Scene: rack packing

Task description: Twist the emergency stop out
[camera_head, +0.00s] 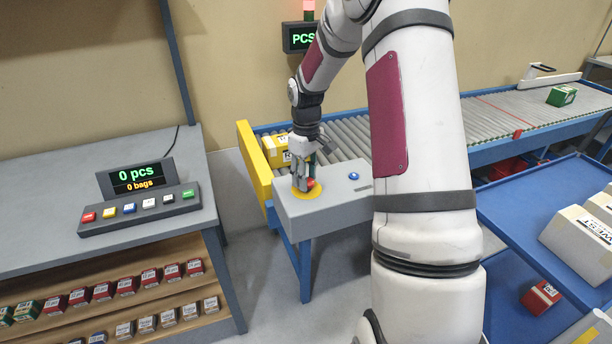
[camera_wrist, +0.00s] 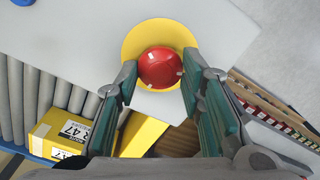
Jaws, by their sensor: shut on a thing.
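The emergency stop is a red mushroom button (camera_wrist: 160,68) on a yellow disc (camera_wrist: 135,39), on top of a grey box (camera_head: 339,203) at the end of the roller conveyor. In the head view the red button (camera_head: 311,183) is partly hidden by my gripper (camera_head: 304,184), which points down over it. In the wrist view my gripper (camera_wrist: 160,88) has its two green-padded fingers on either side of the button. It is shut on the red button. Whether the button is in or out I cannot tell.
A blue button (camera_head: 353,176) sits on the same box, right of the stop. A yellow carton (camera_head: 275,150) lies on the conveyor behind the box. A yellow end plate (camera_head: 252,160) stands at left. A button console (camera_head: 140,207) is on the left bench. A lamp above glows red.

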